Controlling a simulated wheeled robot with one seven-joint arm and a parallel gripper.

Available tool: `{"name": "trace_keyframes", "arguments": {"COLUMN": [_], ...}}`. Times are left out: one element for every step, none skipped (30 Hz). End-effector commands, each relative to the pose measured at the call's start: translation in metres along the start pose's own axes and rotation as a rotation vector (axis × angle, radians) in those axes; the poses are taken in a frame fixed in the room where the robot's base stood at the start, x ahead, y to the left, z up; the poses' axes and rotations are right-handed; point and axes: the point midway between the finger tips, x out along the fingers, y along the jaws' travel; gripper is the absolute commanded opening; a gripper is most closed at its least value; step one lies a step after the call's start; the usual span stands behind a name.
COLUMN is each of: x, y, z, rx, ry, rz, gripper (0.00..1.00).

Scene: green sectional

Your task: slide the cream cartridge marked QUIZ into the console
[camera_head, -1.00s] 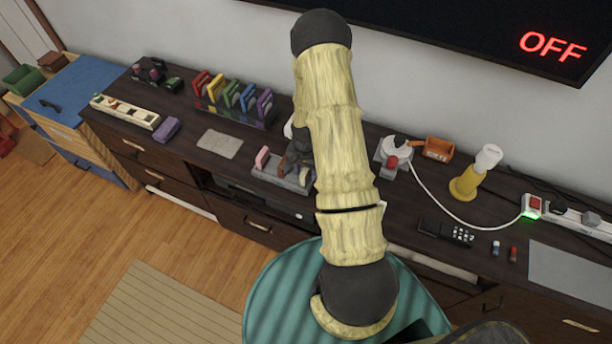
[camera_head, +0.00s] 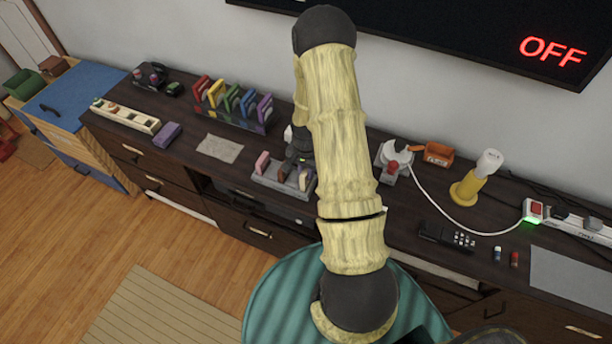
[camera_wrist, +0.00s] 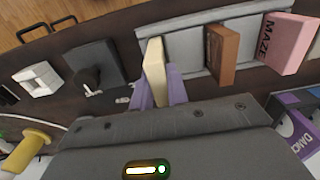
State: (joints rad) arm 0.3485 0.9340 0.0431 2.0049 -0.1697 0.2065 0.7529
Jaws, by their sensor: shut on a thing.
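My gripper (camera_wrist: 161,92) has purple fingertips closed on the sides of the cream cartridge (camera_wrist: 155,55). Its label is not readable from here. The cartridge stands at one end of a grey rack (camera_wrist: 190,49); I cannot tell whether its lower edge is in the slot or just above it. A brown cartridge (camera_wrist: 220,55) and a pink one marked MAZE (camera_wrist: 290,43) stand beside it. In the head view my gripper (camera_head: 302,168) is over the rack (camera_head: 268,183), partly behind my arm. A dark grey box with a black knob (camera_wrist: 92,76) is beside the rack; I cannot tell if it is the console.
A rack of several coloured cases (camera_head: 232,108) stands behind, left of my arm. A grey cloth (camera_head: 219,148) and a purple block (camera_head: 167,134) lie left. My arm hides the middle.

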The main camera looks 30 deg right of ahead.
Motion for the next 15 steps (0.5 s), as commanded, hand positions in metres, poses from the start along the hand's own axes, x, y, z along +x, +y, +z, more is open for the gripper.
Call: {"name": "trace_keyframes", "arguments": {"x": [-0.008, -0.013, -0.020, -0.025, -0.031, -0.038, -0.043, -0.048, -0.054, -0.059, -0.063, -0.067, -0.070, -0.072, -0.074], "y": [-0.001, -0.001, -0.001, -0.001, -0.001, -0.001, -0.001, -0.001, -0.001, -0.001, -0.001, -0.001, -0.001, -0.001, -0.001], "z": [-0.001, -0.001, -0.001, -0.001, -0.001, -0.001, -0.001, -0.001, -0.001, -0.001, -0.001, -0.001, -0.001, -0.001, 0.000], "rx": [0.000, -0.001, -0.001, 0.000, 0.000, 0.000, -0.001, -0.002, -0.002, -0.001, -0.001, 0.000, 0.000, -0.001, -0.001], "ry": [0.005, 0.005, 0.005, 0.005, 0.004, 0.005, 0.004, 0.005, 0.004, 0.004, 0.004, 0.003, 0.002, 0.003, 0.002], "rz": [-0.003, -0.003, -0.003, -0.004, -0.003, -0.004, -0.003, -0.003, -0.003, -0.003, -0.003, -0.002, -0.002, -0.002, -0.002], "gripper": [0.00, 0.00, 0.00, 0.00, 0.00, 0.00, 0.00, 0.00, 0.00, 0.00, 0.00, 0.00, 0.00, 0.00, 0.00]}}
